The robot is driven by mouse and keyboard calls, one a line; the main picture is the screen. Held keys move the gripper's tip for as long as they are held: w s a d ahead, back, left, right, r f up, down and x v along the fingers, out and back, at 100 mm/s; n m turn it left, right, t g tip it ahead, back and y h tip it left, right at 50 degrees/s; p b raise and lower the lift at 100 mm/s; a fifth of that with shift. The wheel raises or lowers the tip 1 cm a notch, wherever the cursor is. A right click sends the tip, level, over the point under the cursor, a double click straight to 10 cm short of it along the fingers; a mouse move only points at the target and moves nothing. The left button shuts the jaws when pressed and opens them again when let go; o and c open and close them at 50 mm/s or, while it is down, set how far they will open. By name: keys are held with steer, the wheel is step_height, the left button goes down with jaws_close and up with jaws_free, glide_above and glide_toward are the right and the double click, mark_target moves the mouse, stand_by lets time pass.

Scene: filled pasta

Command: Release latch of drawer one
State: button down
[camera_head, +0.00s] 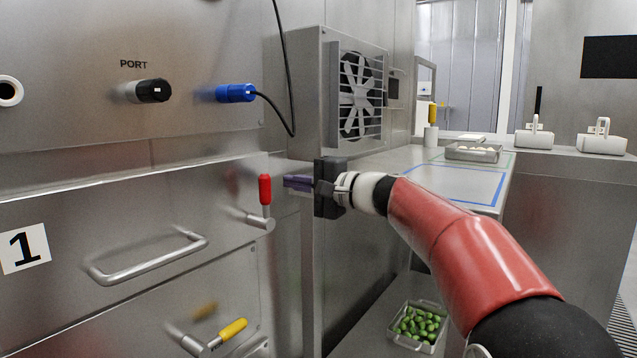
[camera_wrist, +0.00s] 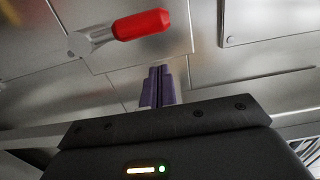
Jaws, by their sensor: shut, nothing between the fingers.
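Drawer one (camera_head: 135,235) is a steel front with a white "1" label (camera_head: 24,248) and a bar handle (camera_head: 148,258). Its latch has a red grip (camera_head: 265,189) that stands upright at the drawer's right end. The red latch grip also shows in the wrist view (camera_wrist: 142,25), lying sideways beyond the fingertips. My gripper (camera_head: 287,182) has purple fingers, shut and empty, just right of the red grip at about its height. In the wrist view the shut fingers (camera_wrist: 160,70) point toward the steel front, apart from the grip.
A lower latch with a yellow grip (camera_head: 233,330) lies tilted below. A black knob (camera_head: 152,91) and a blue plug (camera_head: 235,93) with a cable are above. A fan unit (camera_head: 307,95) stands behind my gripper. A tray of green items (camera_head: 416,342) is low at right.

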steer(key=shift+s+a+r, duration=0.1)
steer(key=shift+s+a, duration=0.95)
